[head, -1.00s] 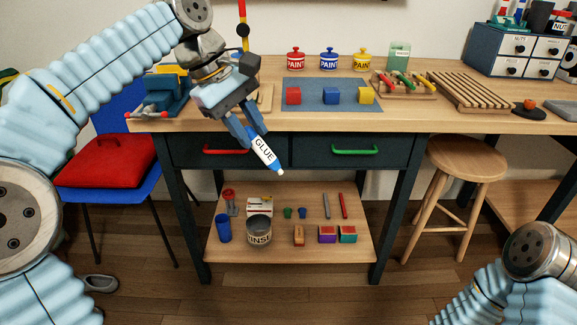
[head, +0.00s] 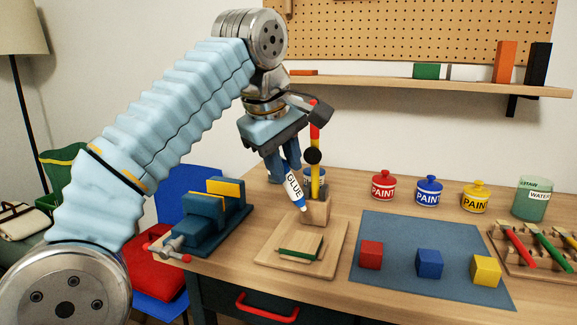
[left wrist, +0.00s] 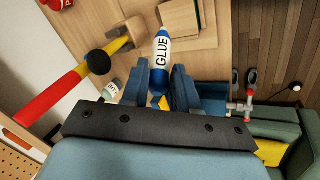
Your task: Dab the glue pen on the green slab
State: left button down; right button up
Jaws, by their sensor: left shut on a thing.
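The glue pen (head: 294,188) is white and blue with a GLUE label. My left gripper (head: 284,166) is shut on it, its white tip slanting down and to the right above the bench. In the left wrist view the pen (left wrist: 162,52) sticks out between the two fingers (left wrist: 160,84). The small slab with green edges (head: 300,249) lies on a pale wooden board (head: 333,250), below the pen tip in the head view. The tip is apart from the slab. My right gripper is out of view.
A wooden holder (head: 318,212) with a red-and-yellow handled tool (head: 315,135) stands right behind the pen. A blue vise (head: 212,215) is to the left. A blue mat (head: 400,235) with red, blue and yellow blocks is to the right, paint pots behind it.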

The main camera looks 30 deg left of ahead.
pick_arm(q)
jog(key=shift+f, duration=2.95)
jog(key=shift+f+b, duration=0.35)
jog(key=shift+f, duration=0.15)
jog(key=shift+r, duration=0.15)
jog(key=shift+r+p, duration=0.35)
jog(key=shift+r, duration=3.05)
